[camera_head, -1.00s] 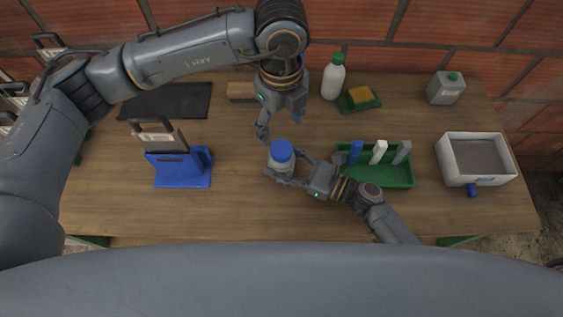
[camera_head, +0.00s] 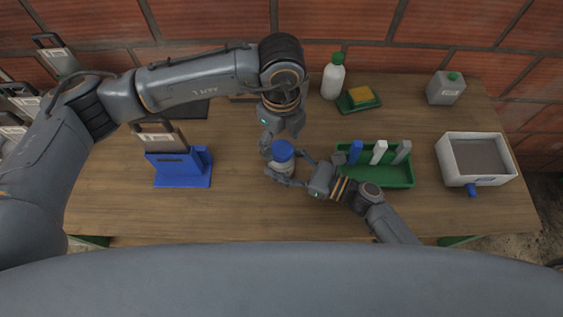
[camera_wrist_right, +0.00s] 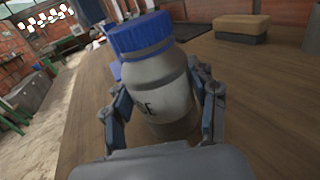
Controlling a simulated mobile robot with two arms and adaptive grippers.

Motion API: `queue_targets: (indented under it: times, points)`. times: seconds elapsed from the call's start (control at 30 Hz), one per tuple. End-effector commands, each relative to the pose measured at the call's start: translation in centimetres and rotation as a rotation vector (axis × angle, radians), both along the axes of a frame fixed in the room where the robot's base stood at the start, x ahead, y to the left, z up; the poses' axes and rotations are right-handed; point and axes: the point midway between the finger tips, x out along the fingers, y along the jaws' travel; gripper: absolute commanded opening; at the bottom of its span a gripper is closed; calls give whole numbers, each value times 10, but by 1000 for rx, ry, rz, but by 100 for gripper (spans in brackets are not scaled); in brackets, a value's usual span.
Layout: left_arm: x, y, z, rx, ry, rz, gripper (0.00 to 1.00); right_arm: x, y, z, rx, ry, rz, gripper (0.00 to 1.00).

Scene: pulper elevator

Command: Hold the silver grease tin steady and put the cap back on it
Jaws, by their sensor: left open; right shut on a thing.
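The silver grease tin (camera_head: 283,168) stands upright near the middle of the wooden table. Its blue cap (camera_head: 282,151) sits on top of it. In the right wrist view, the tin (camera_wrist_right: 160,90) is between my right fingers, with the ribbed blue cap (camera_wrist_right: 139,33) over its neck; whether the cap is fully seated I cannot tell. My right gripper (camera_head: 288,176) is shut around the tin's body from the right. My left gripper (camera_head: 281,141) points down just behind the cap, open, with its fingers close to the cap; contact cannot be told.
A green tray (camera_head: 385,178) with several upright markers stands close to my right gripper. A blue stand (camera_head: 180,169) is at left, a white box (camera_head: 443,158) at right. A white bottle (camera_head: 333,80), a green dish with a sponge (camera_head: 359,103) and a grey can (camera_head: 446,90) stand behind.

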Motion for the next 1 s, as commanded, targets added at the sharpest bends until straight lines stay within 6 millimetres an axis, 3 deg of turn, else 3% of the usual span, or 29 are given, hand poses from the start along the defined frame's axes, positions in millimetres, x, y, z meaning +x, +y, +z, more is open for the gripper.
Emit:
queue_targets:
  times: [0.2, 0.5, 0.8, 1.0]
  points:
    - [0, 0, -17, 0, 0, 0, 65, 0, 0, 0, -1, 0, -1, 0]
    - [0, 0, -19, 0, 0, 0, 65, 0, 0, 0, -1, 0, -1, 0]
    - [0, 0, -18, 1, -1, 0, 8, 0, 0, 0, -1, 0, -1, 0]
    - [1, 0, -18, 1, -2, -107, 8, 0, 0, 0, -1, 0, -1, 0]
